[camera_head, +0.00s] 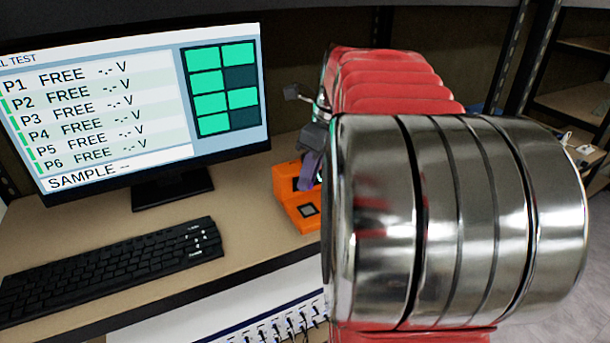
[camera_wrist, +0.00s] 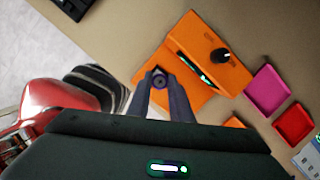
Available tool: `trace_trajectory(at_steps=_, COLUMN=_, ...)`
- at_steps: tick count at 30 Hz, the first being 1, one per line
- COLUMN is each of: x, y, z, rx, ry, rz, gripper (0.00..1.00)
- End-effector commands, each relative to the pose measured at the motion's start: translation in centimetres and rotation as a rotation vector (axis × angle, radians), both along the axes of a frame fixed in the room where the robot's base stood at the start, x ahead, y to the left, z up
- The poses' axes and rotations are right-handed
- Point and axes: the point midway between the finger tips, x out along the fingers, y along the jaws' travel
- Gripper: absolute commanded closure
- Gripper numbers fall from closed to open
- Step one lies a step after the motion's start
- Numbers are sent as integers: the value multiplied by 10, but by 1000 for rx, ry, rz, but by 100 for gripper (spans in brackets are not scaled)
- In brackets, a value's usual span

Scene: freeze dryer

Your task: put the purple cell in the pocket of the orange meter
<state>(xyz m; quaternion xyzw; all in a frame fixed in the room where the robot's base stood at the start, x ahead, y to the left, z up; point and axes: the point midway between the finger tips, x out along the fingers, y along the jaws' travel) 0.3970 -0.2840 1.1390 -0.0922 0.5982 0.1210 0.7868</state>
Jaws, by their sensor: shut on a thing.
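The orange meter (camera_head: 285,186) stands on the bench right of the monitor, partly hidden by my arm. In the wrist view the meter (camera_wrist: 228,78) shows a black knob and a dark slot with green light. In the head view the purple cell (camera_head: 310,170) looks tilted, close to the meter. I cannot tell whether it touches the meter or is in the pocket.
A magenta tray (camera_wrist: 268,90) and a red tray (camera_wrist: 293,124) lie beside the meter. Part of an orange tray (camera_wrist: 234,122) shows below it. The monitor (camera_head: 130,100) and keyboard (camera_head: 110,266) stand to the left. The bench between keyboard and meter is clear.

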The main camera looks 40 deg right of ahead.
Motion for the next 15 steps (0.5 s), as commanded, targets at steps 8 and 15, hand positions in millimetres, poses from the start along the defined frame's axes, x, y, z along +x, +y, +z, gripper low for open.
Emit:
trace_trajectory(at_steps=8, x=-1, y=-1, z=-15, rx=1, ry=1, rz=-2, gripper=100)
trace_trajectory(at_steps=15, x=-1, y=-1, z=-32, rx=1, ry=1, rz=-3, gripper=100)
